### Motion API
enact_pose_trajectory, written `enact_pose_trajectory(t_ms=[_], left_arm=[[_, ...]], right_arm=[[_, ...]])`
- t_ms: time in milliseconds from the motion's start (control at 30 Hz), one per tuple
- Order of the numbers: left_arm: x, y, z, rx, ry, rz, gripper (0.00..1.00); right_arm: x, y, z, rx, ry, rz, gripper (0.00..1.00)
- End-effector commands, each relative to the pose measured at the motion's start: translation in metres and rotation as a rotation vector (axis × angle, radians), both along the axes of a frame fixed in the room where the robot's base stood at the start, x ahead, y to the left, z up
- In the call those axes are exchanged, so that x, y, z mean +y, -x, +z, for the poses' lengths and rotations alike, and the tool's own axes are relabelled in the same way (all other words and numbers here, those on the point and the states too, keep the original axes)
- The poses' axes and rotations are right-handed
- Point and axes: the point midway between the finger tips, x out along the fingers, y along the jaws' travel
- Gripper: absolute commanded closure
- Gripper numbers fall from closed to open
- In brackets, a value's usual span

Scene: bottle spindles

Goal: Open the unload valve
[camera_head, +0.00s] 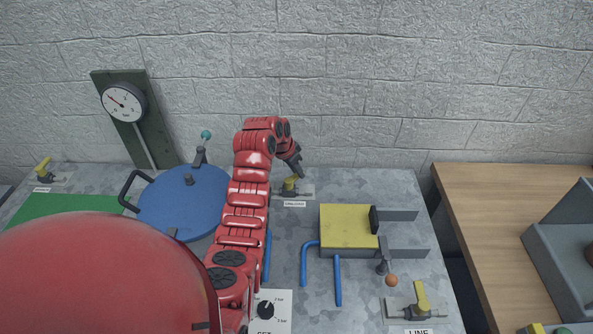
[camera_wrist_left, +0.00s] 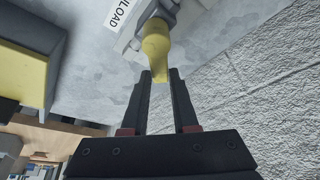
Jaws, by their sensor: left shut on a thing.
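The unload valve (camera_head: 291,188) sits at the back of the grey metal table, near the wall, with a label plate reading UNLOAD in the left wrist view. Its yellow handle (camera_wrist_left: 156,48) shows at the top of the left wrist view. My left arm reaches across the table, and my left gripper (camera_head: 296,172) is at the yellow handle from above. In the left wrist view the fingers (camera_wrist_left: 160,80) are close together with the handle's end between their tips. The gripper hides part of the handle in the head view. My right gripper is not in view.
A blue round lid (camera_head: 185,203) with a black handle lies left of my arm. A yellow block (camera_head: 348,226) with blue pipes stands to the right. The line valve (camera_head: 418,302) is front right, a gauge (camera_head: 123,103) back left. The stone wall is close behind.

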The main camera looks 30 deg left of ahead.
Motion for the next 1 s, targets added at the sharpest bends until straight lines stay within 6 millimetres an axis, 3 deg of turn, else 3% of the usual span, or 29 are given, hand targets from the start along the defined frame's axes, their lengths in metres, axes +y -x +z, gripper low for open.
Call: enact_pose_trajectory(t_ms=[33,200,567,733,833,867,900,1000], left_arm=[[0.000,0.001,-0.001,0.003,0.001,0.000,0.69],[0.000,0.001,-0.001,0.002,0.001,0.001,0.43],[0.001,0.001,0.003,-0.001,0.000,0.002,0.43],[0.004,0.010,0.025,-0.006,-0.003,0.002,0.43],[0.007,0.019,0.050,-0.009,-0.005,0.003,0.43],[0.007,0.023,0.058,-0.004,-0.004,0.002,0.43],[0.007,0.026,0.075,0.003,-0.001,0.001,0.43],[0.008,0.033,0.093,0.003,-0.003,0.001,0.43]], right_arm=[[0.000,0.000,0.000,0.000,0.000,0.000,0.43],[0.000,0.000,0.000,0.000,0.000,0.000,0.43],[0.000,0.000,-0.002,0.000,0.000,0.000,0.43],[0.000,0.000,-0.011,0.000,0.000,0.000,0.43],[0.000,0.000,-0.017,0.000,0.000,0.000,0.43],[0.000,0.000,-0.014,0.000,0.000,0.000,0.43],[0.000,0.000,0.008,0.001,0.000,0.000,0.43],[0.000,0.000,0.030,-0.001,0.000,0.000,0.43]])
